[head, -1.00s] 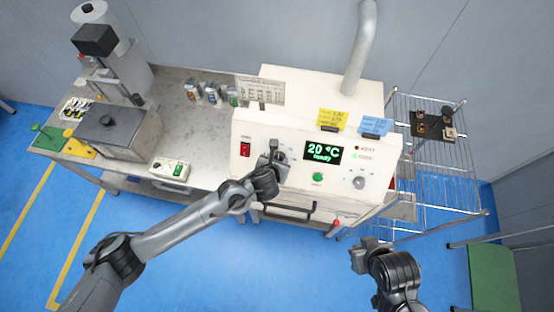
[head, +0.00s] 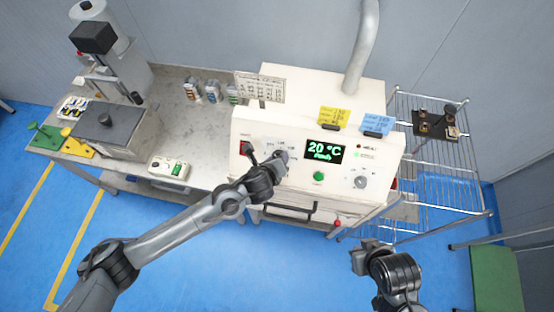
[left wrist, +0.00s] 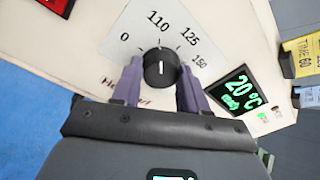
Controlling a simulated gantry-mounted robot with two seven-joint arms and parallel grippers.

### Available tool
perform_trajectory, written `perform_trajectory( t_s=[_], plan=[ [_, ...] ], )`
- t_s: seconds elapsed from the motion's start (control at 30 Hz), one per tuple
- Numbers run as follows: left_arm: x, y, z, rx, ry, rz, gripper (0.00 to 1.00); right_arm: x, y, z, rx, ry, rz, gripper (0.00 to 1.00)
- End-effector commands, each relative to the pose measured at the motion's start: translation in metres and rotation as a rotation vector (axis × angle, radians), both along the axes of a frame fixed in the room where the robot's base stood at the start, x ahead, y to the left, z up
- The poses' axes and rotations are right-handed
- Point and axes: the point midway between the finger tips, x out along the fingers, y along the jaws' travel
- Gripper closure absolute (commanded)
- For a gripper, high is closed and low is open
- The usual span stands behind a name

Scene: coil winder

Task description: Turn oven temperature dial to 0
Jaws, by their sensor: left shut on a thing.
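The oven temperature dial (left wrist: 160,67) is a black round knob with a white mark on its face. In the left wrist view its scale plate reads 0, 110, 125, 150. In the head view, the gripper hides the knob. My right gripper (head: 362,247) hangs in front of the oven, away from the panel; its jaw opening is unclear.
The green display (head: 323,151) reads 20 °C. The oven door handle (head: 288,211) lies below. A wire rack (head: 440,185) stands at right.

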Motion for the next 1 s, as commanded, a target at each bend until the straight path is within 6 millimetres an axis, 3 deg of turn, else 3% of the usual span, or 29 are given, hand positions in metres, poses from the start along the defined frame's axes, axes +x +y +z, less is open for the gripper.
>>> perform_trajectory(
  t_s=[0.6, 1.0],
  plan=[
    [-0.0013, -0.0001, -0.0013, -0.438, 0.084, 0.348, 0.87, -0.0001, 0.0006, -0.0094, 0.002, 0.0, -0.001, 1.0],
    [-0.0012, -0.0007, -0.0009, -0.6, 0.114, 0.476, 0.87, -0.0002, -0.0016, -0.0092, -0.007, 0.0, 0.004, 1.0]
  ],
)
